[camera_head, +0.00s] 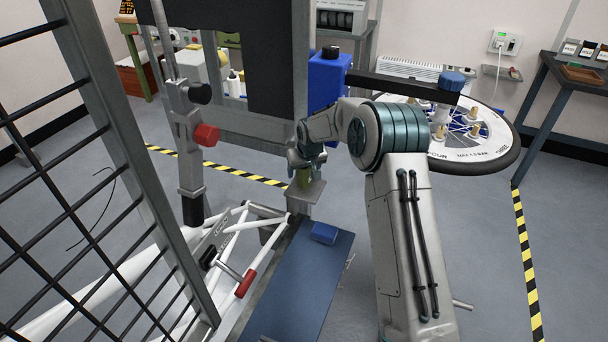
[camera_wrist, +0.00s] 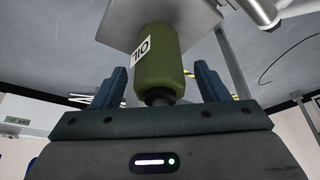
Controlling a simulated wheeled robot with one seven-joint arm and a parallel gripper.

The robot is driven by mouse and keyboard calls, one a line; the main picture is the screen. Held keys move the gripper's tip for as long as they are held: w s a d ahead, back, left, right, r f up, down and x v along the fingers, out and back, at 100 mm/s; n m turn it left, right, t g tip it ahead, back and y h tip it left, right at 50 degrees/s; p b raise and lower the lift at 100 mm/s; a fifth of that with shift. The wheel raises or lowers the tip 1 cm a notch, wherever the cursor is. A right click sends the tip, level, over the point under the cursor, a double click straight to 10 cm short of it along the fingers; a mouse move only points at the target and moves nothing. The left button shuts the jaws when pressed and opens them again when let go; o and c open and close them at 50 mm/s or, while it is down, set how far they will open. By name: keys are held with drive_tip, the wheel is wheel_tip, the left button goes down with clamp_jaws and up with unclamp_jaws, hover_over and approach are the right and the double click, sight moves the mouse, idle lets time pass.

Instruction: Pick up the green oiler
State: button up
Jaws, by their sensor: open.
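The green oiler (camera_wrist: 158,60) has a white label reading OIL, which appears inverted in the wrist view. In the head view the oiler (camera_head: 303,179) stands on a small grey plate (camera_head: 312,193), partly hidden by my gripper above it. The plate also shows in the wrist view (camera_wrist: 195,18). My gripper (camera_wrist: 160,72) is open, with one blue-grey finger on each side of the oiler's dark-capped end. Gaps show between both fingers and the oiler. In the head view my gripper (camera_head: 306,158) is small and its fingers are hard to make out.
A blue bench (camera_head: 300,280) carrying a blue block (camera_head: 324,233) lies below. White bike frame tubes (camera_head: 240,230) and a clamp with a red handle (camera_head: 246,283) are to the left. A wire-mesh guard (camera_head: 120,170) stands at far left. A large spoked wheel (camera_head: 480,150) is at right.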

drive_tip(key=c, duration=1.1)
drive_tip(key=shift+r, duration=0.1)
drive_tip(key=shift+c, duration=0.2)
